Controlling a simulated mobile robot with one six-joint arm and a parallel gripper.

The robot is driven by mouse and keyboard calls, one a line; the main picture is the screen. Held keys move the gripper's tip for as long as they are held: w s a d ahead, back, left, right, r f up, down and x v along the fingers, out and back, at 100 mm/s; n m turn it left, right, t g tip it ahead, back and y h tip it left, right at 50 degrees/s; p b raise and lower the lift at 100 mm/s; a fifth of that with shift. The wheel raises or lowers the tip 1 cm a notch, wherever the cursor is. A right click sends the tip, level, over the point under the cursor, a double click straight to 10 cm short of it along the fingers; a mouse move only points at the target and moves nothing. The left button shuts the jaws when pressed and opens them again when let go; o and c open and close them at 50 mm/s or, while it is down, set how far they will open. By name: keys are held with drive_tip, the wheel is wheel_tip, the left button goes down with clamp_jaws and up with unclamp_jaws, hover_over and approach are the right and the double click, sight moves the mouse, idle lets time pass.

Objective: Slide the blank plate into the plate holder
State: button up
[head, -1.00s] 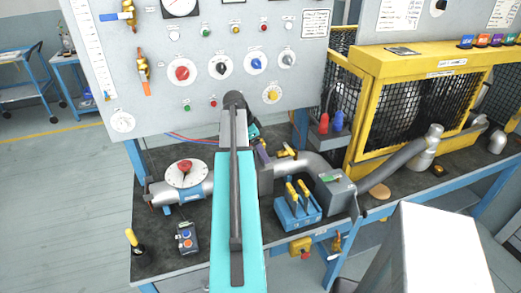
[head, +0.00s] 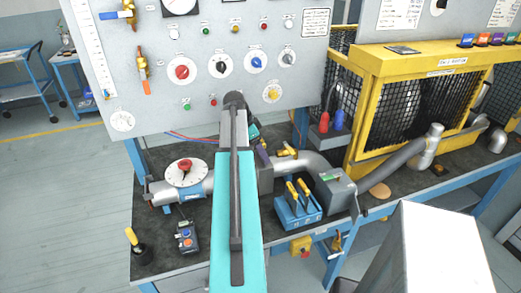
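My arm, with a teal link, reaches up the middle of the head view over the bench. My gripper (head: 260,148) is mostly hidden behind the arm. Only a dark and teal bit of it shows, just left of the pipe fittings, and its fingers cannot be made out. A small purple part shows beside it; I cannot tell what it belongs to. A grey flange-like block (head: 265,179) in the pipe line, likely the plate holder, is partly covered by my arm. A blue rack (head: 298,212) with yellow-handled plates stands right of the arm. I cannot tell which plate is blank.
A grey panel (head: 150,65) with knobs and gauges stands behind the bench. A yellow mesh guard (head: 400,62) is at right. A pipe with a red-knobbed dial (head: 186,173) lies left of my arm. A handheld meter (head: 186,238) and a yellow-black tool (head: 138,246) are front left.

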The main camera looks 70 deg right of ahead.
drive_tip(key=shift+r, duration=0.25)
idle(0.3)
drive_tip(key=o, duration=1.4)
drive_tip(key=shift+r, duration=0.1)
drive_tip(key=b+v, duration=0.3)
drive_tip(key=v, duration=0.9)
drive_tip(key=shift+d, duration=0.1)
drive_tip(key=shift+v, duration=0.85)
drive_tip(key=shift+s, duration=0.1)
